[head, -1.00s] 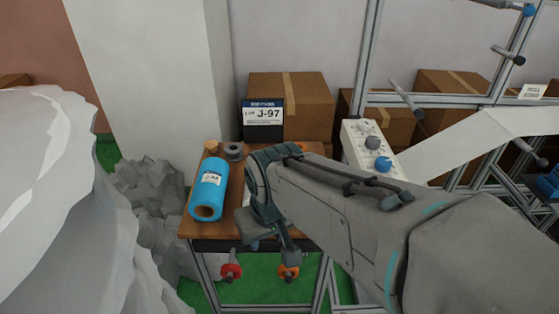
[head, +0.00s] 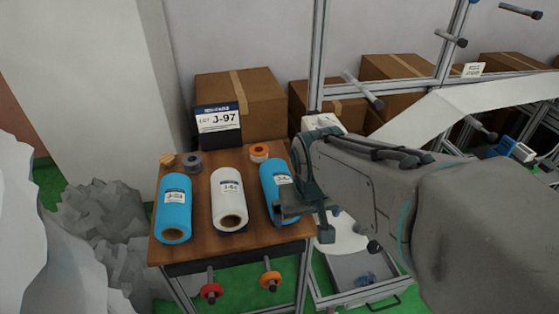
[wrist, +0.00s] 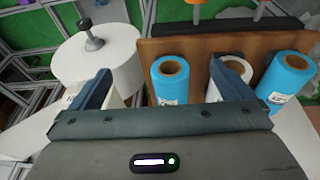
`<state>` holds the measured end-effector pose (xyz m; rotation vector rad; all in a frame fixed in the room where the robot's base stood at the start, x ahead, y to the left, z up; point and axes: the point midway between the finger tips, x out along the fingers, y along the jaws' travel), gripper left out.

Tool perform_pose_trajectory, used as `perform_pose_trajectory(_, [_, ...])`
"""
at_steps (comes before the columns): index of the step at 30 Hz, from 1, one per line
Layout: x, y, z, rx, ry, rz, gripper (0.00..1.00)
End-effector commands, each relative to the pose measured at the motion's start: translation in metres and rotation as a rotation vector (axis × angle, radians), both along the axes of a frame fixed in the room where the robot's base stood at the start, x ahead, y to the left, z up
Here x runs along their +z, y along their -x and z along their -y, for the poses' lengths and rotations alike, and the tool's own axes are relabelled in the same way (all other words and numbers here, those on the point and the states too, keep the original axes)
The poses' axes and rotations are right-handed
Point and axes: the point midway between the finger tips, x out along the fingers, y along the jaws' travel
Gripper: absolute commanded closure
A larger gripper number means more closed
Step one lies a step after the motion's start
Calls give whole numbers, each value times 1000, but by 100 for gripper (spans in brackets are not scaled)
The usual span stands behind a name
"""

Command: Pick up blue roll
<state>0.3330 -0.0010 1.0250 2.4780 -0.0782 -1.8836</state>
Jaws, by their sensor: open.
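Two blue rolls lie on a small wooden table (head: 250,240) with a white roll (head: 228,197) between them. The left blue roll (head: 174,208) is fully in view. The right blue roll (head: 277,183) is partly covered by my arm and gripper. My gripper (head: 305,219) is open and empty at the table's right edge in the head view. In the wrist view my spread fingers (wrist: 148,90) frame one blue roll (wrist: 170,77), with the white roll (wrist: 233,74) and the other blue roll (wrist: 287,72) to the right. I cannot tell the gap to the nearest roll.
A grey ring, a wooden piece and an orange ring (head: 259,151) sit at the table's back. A lot sign (head: 217,119) and cardboard boxes (head: 240,97) stand behind. A metal frame (head: 317,60) and a large white roll (wrist: 95,58) are beside the table.

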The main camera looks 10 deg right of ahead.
Motion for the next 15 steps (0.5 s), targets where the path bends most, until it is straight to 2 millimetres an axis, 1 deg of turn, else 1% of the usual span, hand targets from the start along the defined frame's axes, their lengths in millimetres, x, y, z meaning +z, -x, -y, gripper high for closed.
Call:
perform_pose_trajectory(1, [3,-18,1,-5,16,0,0])
perform_pose_trajectory(2, [3,-29,2,-4,26,5,0])
perform_pose_trajectory(3, [2,-45,3,-2,34,11,0])
perform_pose_trajectory(9, [-10,-118,2,12,30,56,0])
perform_pose_trajectory(12, [-18,-147,0,18,5,80,0])
perform_pose_trajectory(15, [-25,-167,-3,21,-22,100,0])
